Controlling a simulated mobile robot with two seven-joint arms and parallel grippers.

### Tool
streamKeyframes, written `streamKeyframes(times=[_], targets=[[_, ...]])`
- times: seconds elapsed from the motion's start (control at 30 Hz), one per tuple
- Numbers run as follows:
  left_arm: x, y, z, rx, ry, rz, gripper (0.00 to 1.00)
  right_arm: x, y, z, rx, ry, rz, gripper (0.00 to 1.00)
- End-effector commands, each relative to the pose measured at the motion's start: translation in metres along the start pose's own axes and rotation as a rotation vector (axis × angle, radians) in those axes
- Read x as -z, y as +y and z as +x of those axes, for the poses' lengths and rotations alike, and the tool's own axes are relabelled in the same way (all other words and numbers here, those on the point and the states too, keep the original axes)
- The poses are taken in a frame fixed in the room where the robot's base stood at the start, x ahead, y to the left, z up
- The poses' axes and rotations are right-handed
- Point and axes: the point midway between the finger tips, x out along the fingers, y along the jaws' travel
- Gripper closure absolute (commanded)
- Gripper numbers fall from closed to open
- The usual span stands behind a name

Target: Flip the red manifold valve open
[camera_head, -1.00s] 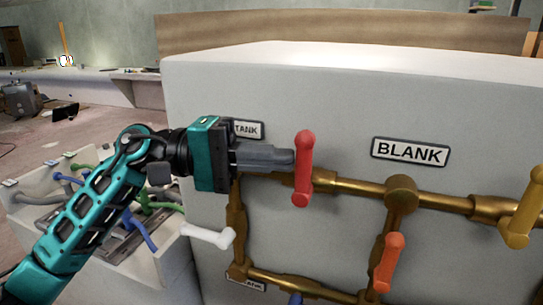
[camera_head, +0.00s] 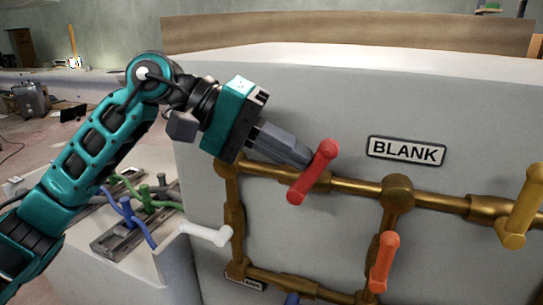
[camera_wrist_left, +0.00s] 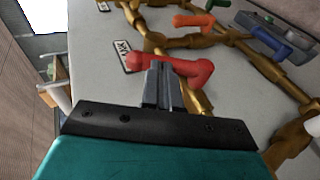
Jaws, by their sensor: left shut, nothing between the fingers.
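The red valve handle (camera_head: 314,172) sits on the upper brass pipe of the manifold, left of the BLANK label. It is tilted, its top end leaning to the right. My left gripper (camera_head: 308,158) is shut and empty, its fingertips against or very close to the left side of the red handle. In the left wrist view the red handle (camera_wrist_left: 172,66) lies across just beyond the shut fingertips (camera_wrist_left: 160,66); I cannot tell exact contact. My right gripper is in neither view.
An orange handle (camera_head: 384,262), a yellow handle (camera_head: 522,207) and a white handle (camera_head: 206,234) stand out from the brass pipes (camera_head: 350,187). The BLANK label (camera_head: 406,150) is on the white panel. A bench with blue and green valves (camera_head: 128,212) is at left.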

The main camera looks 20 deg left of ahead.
Motion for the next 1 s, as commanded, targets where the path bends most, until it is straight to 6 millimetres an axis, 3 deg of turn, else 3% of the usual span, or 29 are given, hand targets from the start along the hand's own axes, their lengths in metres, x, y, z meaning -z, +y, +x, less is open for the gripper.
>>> streamKeyframes(times=[0.2, 0.37, 0.77, 1.0], targets=[[-0.003, 0.008, 0.012, 0.061, -0.002, 0.014, 1.0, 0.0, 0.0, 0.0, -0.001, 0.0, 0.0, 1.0], [-0.005, 0.014, 0.022, 0.219, 0.0, 0.051, 1.0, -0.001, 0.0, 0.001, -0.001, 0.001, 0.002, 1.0], [-0.01, 0.013, 0.049, 0.456, 0.001, 0.097, 1.0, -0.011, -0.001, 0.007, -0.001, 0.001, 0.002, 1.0], [-0.013, 0.008, 0.062, 0.449, -0.001, 0.091, 1.0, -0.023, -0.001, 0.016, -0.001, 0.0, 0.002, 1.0]])
